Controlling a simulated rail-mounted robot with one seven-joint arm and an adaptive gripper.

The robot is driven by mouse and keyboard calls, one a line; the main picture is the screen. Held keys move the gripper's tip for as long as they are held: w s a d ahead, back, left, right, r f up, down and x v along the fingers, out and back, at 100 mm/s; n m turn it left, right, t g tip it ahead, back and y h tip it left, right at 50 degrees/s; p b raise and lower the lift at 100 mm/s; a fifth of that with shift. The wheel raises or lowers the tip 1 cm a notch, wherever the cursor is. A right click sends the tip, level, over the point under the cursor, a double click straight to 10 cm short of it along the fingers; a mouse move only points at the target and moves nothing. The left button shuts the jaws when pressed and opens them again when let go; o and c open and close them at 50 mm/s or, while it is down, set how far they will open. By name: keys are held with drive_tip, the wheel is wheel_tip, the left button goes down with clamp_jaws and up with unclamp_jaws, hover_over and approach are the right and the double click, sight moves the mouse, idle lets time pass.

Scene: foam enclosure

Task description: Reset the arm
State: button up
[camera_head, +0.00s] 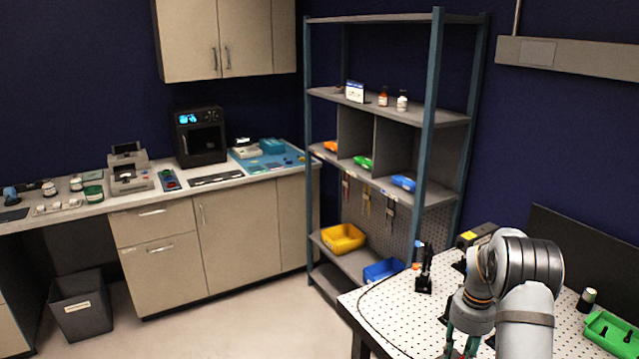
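My arm (510,285) is at the lower right of the head view, folded over the white perforated table (395,315). My gripper (462,348) points down below the wrist at the bottom edge of the picture. Only its upper part with greenish pieces shows. The fingertips are cut off by the frame, so its opening and anything between the fingers are hidden.
A black upright device (425,270) stands on the table left of my arm. A green tray (610,333) and a dark jar (587,299) are to the right. A dark panel (590,250) stands behind. A shelf rack (428,115) with bins stands beyond the table.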

drive_tip(key=shift+r+m, duration=0.15)
drive_tip(key=shift+m, duration=0.55)
drive_tip(key=shift+r, duration=0.9)
